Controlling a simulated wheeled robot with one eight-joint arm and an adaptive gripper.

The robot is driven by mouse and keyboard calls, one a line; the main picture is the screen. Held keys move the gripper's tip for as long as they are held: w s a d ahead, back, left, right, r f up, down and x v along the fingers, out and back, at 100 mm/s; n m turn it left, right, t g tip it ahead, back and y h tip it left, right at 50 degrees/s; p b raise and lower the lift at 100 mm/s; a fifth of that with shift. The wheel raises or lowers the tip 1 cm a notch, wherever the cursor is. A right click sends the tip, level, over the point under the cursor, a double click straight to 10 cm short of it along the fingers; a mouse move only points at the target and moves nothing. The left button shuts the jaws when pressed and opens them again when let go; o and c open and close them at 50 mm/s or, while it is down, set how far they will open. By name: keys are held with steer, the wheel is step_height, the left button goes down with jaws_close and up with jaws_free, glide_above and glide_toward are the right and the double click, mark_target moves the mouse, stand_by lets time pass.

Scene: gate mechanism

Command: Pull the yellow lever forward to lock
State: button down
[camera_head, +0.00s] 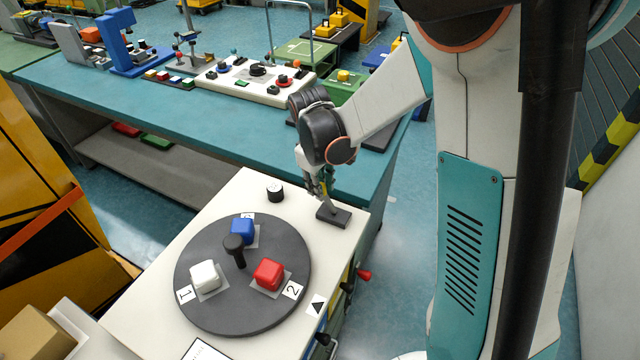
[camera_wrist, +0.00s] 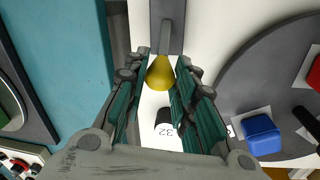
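The yellow lever shows in the wrist view as a yellow knob (camera_wrist: 160,74) on a grey stem, rising from a dark base plate (camera_wrist: 180,12). In the head view the dark base (camera_head: 333,217) sits near the far right corner of the white table, and my gripper largely hides the lever. My gripper (camera_head: 323,186) is at the lever, pointing down. In the wrist view its two green fingers (camera_wrist: 163,60) stand on either side of the yellow knob, with narrow gaps. I see no clear contact, and the exact depth of the knob between them is hard to tell.
A dark turntable (camera_head: 205,309) with white, blue and red cubes and a black post covers much of the white table (camera_head: 140,318). A black knob (camera_head: 275,190) stands close to the lever. A teal bench (camera_head: 200,118) with devices lies behind.

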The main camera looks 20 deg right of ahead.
mark_target(332, 204)
steer(key=shift+d, duration=0.1)
steer(key=s+d+t+y, duration=0.2)
steer(key=shift+s+d+r+t+b, duration=0.15)
steer(key=shift+r+t+b, duration=0.15)
steer(key=shift+r+b, duration=0.1)
steer(key=s+d+t+y+b, duration=0.1)
steer(key=t+y+b, duration=0.1)
steer(key=s+d+f+t+y+b, duration=0.1)
steer(key=s+d+y+b, duration=0.1)
steer(key=shift+m+t, duration=0.3)
steer(key=shift+t, duration=0.1)
steer(key=shift+s+d+b, duration=0.2)
steer(key=shift+b, duration=0.1)
steer(key=shift+s+d+f+b, duration=0.35)
steer(key=shift+s+d+b, duration=0.15)
steer(key=shift+s, duration=0.2)
steer(key=c, duration=1.3)
jaws_free()
steer(key=shift+d+f, duration=0.1)
